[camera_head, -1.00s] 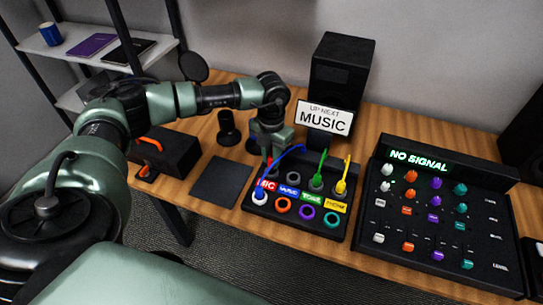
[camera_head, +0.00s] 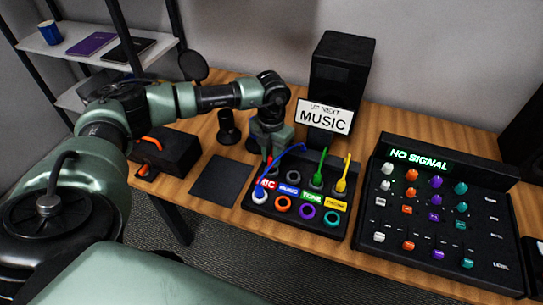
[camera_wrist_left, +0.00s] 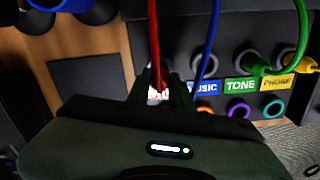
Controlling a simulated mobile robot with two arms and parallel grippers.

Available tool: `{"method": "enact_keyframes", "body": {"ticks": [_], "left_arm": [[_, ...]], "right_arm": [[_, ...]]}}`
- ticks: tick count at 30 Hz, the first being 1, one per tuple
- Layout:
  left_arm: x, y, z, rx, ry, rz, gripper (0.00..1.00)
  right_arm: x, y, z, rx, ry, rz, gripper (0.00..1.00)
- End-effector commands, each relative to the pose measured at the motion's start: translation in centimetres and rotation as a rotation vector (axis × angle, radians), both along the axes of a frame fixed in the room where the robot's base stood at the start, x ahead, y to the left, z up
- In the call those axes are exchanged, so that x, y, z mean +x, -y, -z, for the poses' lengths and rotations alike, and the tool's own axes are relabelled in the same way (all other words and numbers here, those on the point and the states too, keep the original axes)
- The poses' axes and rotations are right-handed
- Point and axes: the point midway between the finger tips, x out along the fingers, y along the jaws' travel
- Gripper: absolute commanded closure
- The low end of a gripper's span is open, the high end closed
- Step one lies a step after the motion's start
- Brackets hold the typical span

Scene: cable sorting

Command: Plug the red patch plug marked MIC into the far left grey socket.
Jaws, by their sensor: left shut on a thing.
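My left gripper (camera_head: 268,156) is over the left end of the black patch panel (camera_head: 298,228), shut on the red plug (camera_head: 267,164). In the left wrist view the red cable (camera_wrist_left: 155,42) drops between the fingers (camera_wrist_left: 159,84); the plug body is mostly hidden. The red MIC label (camera_head: 267,184) shows just in front. The far left grey socket is hidden by the gripper and plug, so I cannot tell how deep the plug sits. The grey socket beside it (camera_head: 292,178) is empty. My right gripper is not in view.
A blue cable (camera_head: 287,152) arches close beside my gripper, its plug at the front-left white ring (camera_head: 259,196). Green (camera_head: 318,178) and yellow (camera_head: 342,181) plugs stand in grey sockets to the right. A mixer (camera_head: 440,215) stands further right; a dark mat (camera_head: 221,181) lies left.

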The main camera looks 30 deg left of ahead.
Motion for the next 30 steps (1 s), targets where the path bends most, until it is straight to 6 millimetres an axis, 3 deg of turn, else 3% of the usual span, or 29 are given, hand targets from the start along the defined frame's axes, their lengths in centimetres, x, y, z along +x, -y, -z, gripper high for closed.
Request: {"method": "enact_keyframes", "body": {"ticks": [30], "left_arm": [[-0.1, 0.0, 1.1, 0.000, -0.001, 0.000, 1.00]], "right_arm": [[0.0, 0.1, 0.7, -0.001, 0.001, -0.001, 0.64]]}}
